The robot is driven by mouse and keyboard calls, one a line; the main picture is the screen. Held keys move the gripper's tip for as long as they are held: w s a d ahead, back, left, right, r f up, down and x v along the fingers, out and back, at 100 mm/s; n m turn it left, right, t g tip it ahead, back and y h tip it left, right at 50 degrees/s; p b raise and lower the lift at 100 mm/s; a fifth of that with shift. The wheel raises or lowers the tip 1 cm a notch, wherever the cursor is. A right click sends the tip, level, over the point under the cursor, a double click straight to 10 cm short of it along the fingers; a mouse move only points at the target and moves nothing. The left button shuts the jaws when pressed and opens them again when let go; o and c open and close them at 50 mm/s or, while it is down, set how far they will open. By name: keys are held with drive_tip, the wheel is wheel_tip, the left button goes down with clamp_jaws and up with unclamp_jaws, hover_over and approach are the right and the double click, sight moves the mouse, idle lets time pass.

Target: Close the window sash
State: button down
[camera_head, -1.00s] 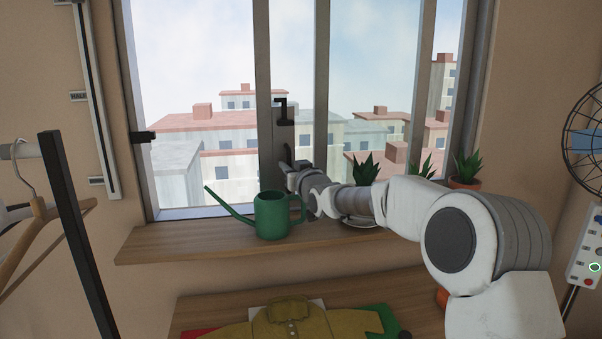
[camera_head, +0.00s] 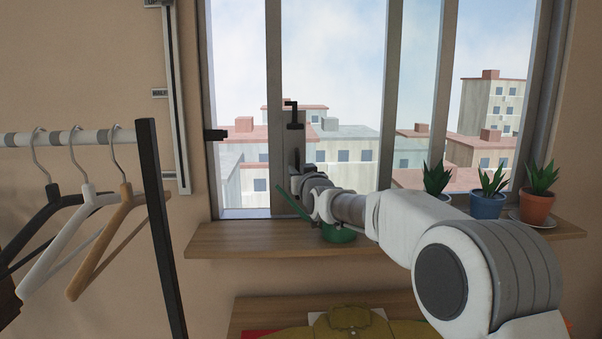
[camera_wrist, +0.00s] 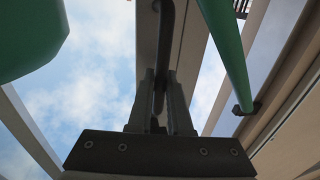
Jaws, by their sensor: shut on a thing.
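The window sash (camera_head: 274,60) is a tall grey-framed glazed panel. A gap shows between its left upright and the left jamb (camera_head: 211,175), so it stands partly open. A black latch (camera_head: 294,119) is on the upright, with a dark handle (camera_wrist: 166,45) below it. My gripper (camera_head: 296,172) is shut on this handle; the wrist view shows both fingers (camera_wrist: 160,100) around the bar. A black catch (camera_head: 216,135) sticks out from the left jamb.
A green watering can (camera_head: 338,234) stands on the wooden sill (camera_head: 225,240), partly hidden behind my arm, its spout close under my gripper. Several potted plants (camera_head: 487,203) line the sill at right. A clothes rack (camera_head: 160,215) with hangers stands at left. Folded clothes (camera_head: 350,322) lie below.

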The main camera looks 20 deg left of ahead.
drive_tip(key=shift+a, duration=0.1)
drive_tip(key=c, duration=0.8)
unclamp_jaws()
drive_tip(key=shift+c, duration=0.2)
drive_tip(key=v, duration=1.7)
drive_tip(key=shift+s+d, duration=0.15)
drive_tip(key=shift+d, duration=0.1)
